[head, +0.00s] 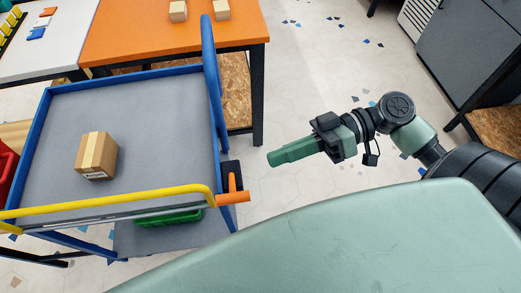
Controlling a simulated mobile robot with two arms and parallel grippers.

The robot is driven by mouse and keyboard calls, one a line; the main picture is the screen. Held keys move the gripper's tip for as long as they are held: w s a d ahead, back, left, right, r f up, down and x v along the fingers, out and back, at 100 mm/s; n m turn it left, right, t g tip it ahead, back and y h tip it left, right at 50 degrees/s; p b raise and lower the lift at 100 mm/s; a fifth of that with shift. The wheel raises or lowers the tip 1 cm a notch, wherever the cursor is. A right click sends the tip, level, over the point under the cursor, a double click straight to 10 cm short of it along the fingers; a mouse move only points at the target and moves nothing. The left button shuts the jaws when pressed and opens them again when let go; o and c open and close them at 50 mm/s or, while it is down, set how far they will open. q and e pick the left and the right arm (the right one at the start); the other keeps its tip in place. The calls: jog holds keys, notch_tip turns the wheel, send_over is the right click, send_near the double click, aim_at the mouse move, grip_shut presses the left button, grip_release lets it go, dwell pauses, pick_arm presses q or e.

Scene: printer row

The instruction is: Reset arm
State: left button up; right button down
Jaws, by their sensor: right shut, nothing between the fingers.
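My right arm comes in from the right edge and reaches to the left over the open floor. My right gripper (293,152) is at its end, pointing left. Its green fingers are together with nothing between them. It hangs clear of the blue cart, a little to the right of the cart's side. My left arm and left gripper are not in the picture.
A blue cart (150,83) with a yellow bar (120,203) holds a cardboard box (97,155) on its grey top. A green crate (168,216) sits below. An orange table (130,30) with two small boxes stands behind. Dark cabinets (465,50) stand far right.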

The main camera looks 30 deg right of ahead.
jog(key=shift+v, duration=0.95)
